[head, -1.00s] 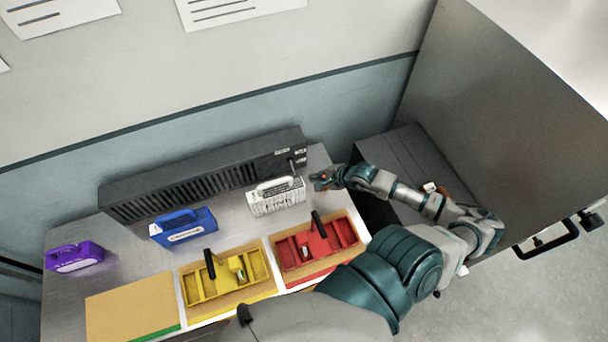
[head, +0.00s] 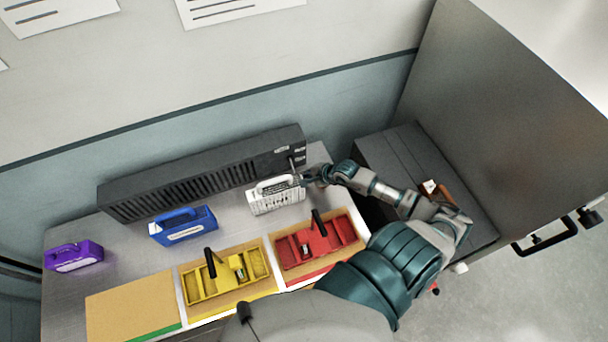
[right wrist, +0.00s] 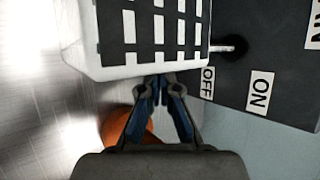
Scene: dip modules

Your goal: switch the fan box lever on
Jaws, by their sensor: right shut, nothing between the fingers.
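The fan box (head: 205,180) is a long black vented box at the back of the bench. Its lever (head: 292,164) is at the right end, beside small white labels. In the right wrist view the lever (right wrist: 226,48) is a short metal rod at a dark round pivot, pointing left. The OFF label (right wrist: 207,83) and the ON label (right wrist: 260,92) show below it, ON further right. My right gripper (head: 304,181) is shut and empty, in front of the box's right end. In the wrist view its fingertips (right wrist: 163,84) are left of and below the lever, apart from it.
A white module (head: 275,196) with a black grid stands close beside my right fingertips. Blue (head: 184,226) and purple (head: 74,256) modules stand further left. Yellow (head: 226,275) and red (head: 318,243) trays lie in front. A grey cabinet (head: 500,120) is at the right.

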